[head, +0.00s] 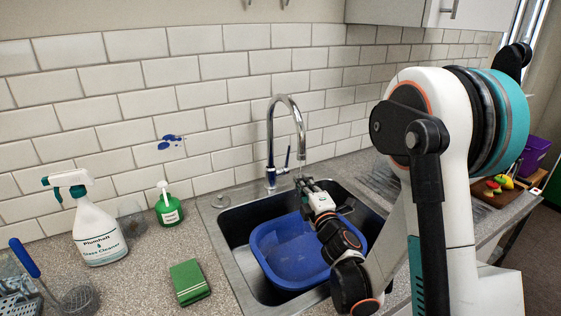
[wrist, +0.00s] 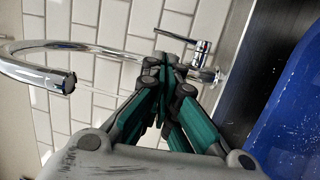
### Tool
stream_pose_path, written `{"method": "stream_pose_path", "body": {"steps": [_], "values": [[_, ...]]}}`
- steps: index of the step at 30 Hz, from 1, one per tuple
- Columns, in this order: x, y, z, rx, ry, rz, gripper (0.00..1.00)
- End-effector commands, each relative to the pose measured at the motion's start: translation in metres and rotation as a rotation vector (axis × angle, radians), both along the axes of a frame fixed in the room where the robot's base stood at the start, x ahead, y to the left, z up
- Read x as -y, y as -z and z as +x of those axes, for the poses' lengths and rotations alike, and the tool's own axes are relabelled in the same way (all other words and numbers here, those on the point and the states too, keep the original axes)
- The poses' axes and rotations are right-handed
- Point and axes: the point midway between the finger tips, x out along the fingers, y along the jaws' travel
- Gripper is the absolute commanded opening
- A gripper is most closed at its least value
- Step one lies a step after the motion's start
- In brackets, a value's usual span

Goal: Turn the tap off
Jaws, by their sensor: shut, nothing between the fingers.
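A thin pale line, which looks like running water (wrist: 100,91), leaves the spout and passes behind my fingers. My gripper (head: 303,181) is shut and empty, below the spout and just right of the tap base. In the wrist view its fingertips (wrist: 164,66) overlap the area by the lever; contact cannot be told.
A blue basin (head: 270,248) sits in the dark sink (head: 236,227) under my arm. A spray bottle (head: 98,232), a green soap bottle (head: 168,208) and a green sponge (head: 188,281) stand or lie on the left counter. A tiled wall (head: 150,110) rises behind the tap.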

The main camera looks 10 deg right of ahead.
Motion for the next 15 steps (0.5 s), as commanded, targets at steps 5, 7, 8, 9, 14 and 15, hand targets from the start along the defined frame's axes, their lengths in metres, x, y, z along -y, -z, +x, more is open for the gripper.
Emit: {"method": "stream_pose_path", "body": {"steps": [5,7,8,9,14,15], "values": [[-0.002,-0.002,0.007,0.003,-0.004,-0.006,0.00],[-0.003,-0.004,0.013,0.003,-0.004,-0.005,0.00],[-0.003,-0.004,0.017,0.003,-0.004,-0.005,0.00],[-0.004,-0.006,0.021,0.002,-0.004,-0.005,0.00],[-0.007,-0.009,0.047,0.002,-0.004,-0.004,0.00],[-0.008,-0.010,0.053,0.002,-0.004,-0.004,0.00]]}}
